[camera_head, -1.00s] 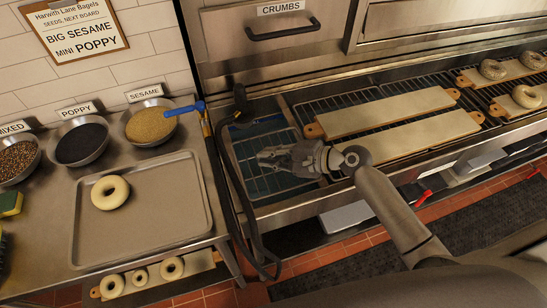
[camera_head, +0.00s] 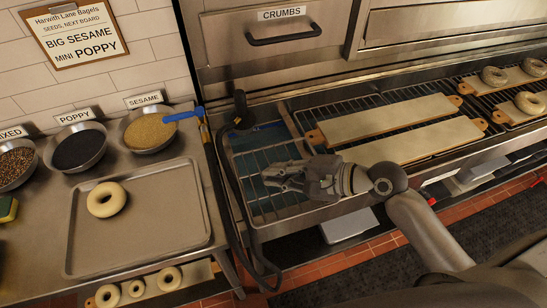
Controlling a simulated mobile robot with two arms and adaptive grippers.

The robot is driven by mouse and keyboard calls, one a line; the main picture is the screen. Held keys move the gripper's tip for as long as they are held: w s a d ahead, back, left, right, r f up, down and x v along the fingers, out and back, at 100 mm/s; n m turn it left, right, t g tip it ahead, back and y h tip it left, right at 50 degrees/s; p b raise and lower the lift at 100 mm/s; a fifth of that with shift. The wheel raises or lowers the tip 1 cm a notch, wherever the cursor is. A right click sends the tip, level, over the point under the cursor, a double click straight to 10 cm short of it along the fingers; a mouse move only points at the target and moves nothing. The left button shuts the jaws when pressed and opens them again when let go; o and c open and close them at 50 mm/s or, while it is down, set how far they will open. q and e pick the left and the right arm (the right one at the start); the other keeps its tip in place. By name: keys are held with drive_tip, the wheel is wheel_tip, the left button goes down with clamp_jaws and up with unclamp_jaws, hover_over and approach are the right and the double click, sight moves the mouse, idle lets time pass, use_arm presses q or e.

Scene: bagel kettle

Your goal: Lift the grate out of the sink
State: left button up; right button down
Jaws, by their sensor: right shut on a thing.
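The grate (camera_head: 258,159), a panel of thin pale wires, is at the sink (camera_head: 232,138) at the left end of the long steel counter. It looks raised and shifted from the sink's blue bottom, which shows past its back right edge; how high it is cannot be judged exactly. My right gripper (camera_head: 272,176) comes in from the right over the grate and is shut on it. The fingers and arm hide the grate's middle right part, so the exact grip point is hidden. My left gripper is not in view.
A black hose (camera_head: 232,190) hangs along the sink's left side. Wooden boards (camera_head: 385,119) lie on racks to the right, some with bagels. At left, a tray (camera_head: 185,235) holds one bagel (camera_head: 107,199), with seed bowls behind it.

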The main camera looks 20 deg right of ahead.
drive_tip(key=s, duration=0.3)
drive_tip(key=s+b, duration=0.1)
drive_tip(key=s, duration=0.5)
drive_tip(key=shift+a, duration=0.3)
drive_tip(key=shift+s+r, duration=0.25)
drive_tip(key=shift+s, duration=0.25)
drive_tip(key=shift+s+a+f+p, duration=0.1)
drive_tip(key=shift+s+f+p, duration=0.05)
drive_tip(key=shift+s+p, duration=0.7)
